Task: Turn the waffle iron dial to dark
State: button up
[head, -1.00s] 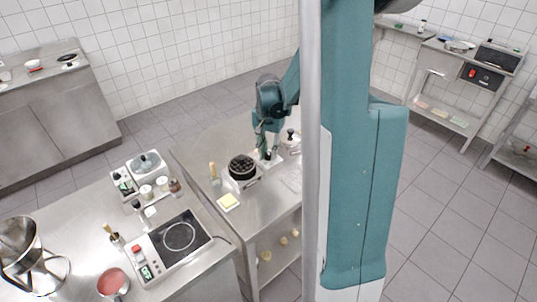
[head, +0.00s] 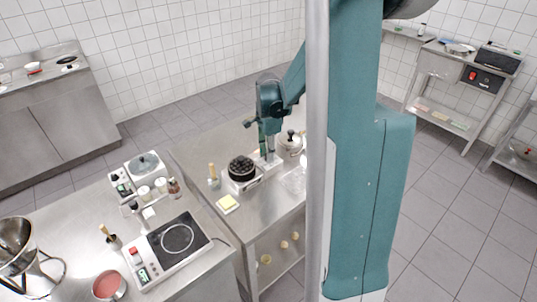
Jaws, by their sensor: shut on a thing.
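The waffle iron (head: 241,169) stands on the middle steel table, with a round dark gridded plate and a pale base at its right. My gripper (head: 267,154) points down onto the pale part just right of the dark plate. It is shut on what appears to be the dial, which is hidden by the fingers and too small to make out. The dial's marks and setting cannot be read.
A lidded pot (head: 290,145) stands close to the right of my gripper. A brush in a holder (head: 212,178) and a yellow pad (head: 228,203) are at the left and front. A hotplate (head: 178,240) is on the nearer counter.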

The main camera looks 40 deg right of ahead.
dwell(0.3)
jog(key=o, duration=0.9)
jog(key=shift+r, duration=0.1)
notch_tip(320, 180, up, 12)
dwell(0.6)
jog(key=shift+a, duration=0.1)
dwell(0.5)
